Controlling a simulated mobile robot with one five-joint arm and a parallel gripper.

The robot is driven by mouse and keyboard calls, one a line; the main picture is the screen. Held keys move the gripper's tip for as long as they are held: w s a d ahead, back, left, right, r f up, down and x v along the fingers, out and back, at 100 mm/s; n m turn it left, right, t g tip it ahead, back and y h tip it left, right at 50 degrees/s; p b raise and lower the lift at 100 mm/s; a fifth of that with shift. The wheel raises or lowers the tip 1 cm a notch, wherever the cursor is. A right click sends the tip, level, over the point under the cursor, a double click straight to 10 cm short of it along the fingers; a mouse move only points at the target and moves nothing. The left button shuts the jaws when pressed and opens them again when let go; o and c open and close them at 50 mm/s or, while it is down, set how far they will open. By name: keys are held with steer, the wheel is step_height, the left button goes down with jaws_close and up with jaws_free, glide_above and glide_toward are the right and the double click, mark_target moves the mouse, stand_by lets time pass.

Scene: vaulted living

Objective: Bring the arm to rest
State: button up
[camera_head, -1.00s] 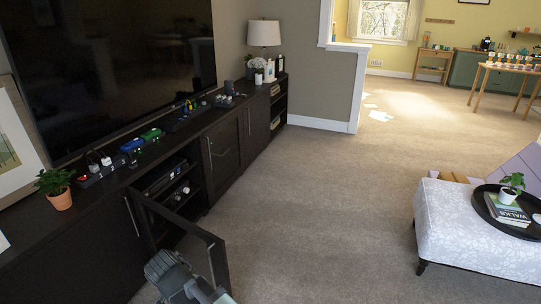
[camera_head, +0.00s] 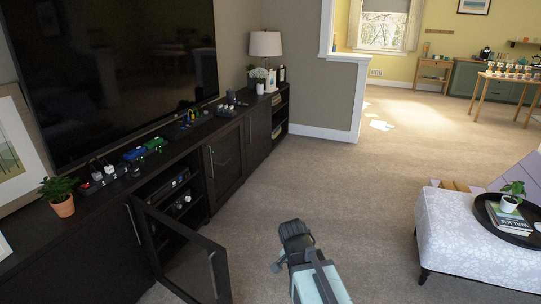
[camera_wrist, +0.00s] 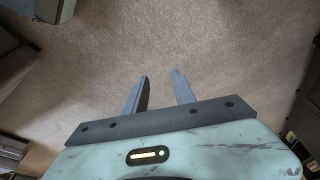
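My arm shows at the bottom middle of the head view, over bare carpet, to the right of the open cabinet door. My gripper (camera_wrist: 158,92) shows in the wrist view with its two fingers apart and nothing between them. Only carpet (camera_wrist: 215,45) lies beyond the fingertips. In the head view the fingers are too small and turned to make out clearly.
A glass-fronted cabinet door (camera_head: 185,262) stands open from the dark media console (camera_head: 75,255), left of my arm. A patterned ottoman (camera_head: 465,245) with a black tray (camera_head: 478,212) stands at the right. The carpet between is clear.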

steer(key=s+d+n+g+y, duration=0.1)
steer(key=s+d+n, duration=0.2)
steer(key=d, duration=0.6)
step_height(320, 180, up, 22)
steer(key=s+a+n+g+y+p, duration=0.1)
steer(key=n+p, duration=0.3)
steer(key=p, duration=1.8)
steer(key=shift+s+a+n+p, duration=0.3)
steer(key=shift+s+a+n, duration=0.15)
steer(key=shift+a, duration=0.35)
steer(key=shift+f, duration=0.1)
